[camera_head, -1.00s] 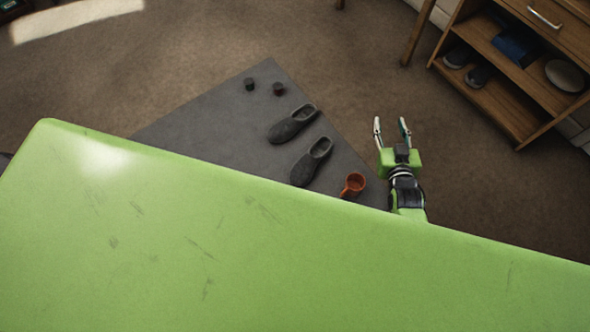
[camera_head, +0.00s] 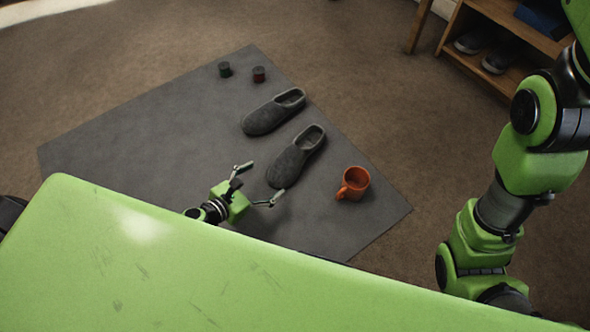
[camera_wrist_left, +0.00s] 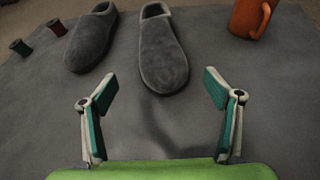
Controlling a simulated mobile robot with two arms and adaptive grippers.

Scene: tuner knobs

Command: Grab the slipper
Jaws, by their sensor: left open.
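Two dark grey slippers lie side by side on a grey mat (camera_head: 120,140). The nearer slipper (camera_head: 297,156) has its closed toe towards my left gripper (camera_head: 262,180); the farther slipper (camera_head: 272,112) lies up and to the left. In the left wrist view the nearer slipper (camera_wrist_left: 163,52) is straight ahead between the fingers, and the other slipper (camera_wrist_left: 91,40) is to its left. My left gripper is open and empty, just short of the nearer toe. My right arm shows at the right of the head view, but its gripper is not visible.
An orange mug (camera_head: 354,183) stands right of the nearer slipper. Two small spools, green (camera_head: 225,69) and red (camera_head: 259,74), stand at the mat's far corner. A wooden shelf (camera_head: 510,40) with shoes is at the top right. My green body covers the bottom.

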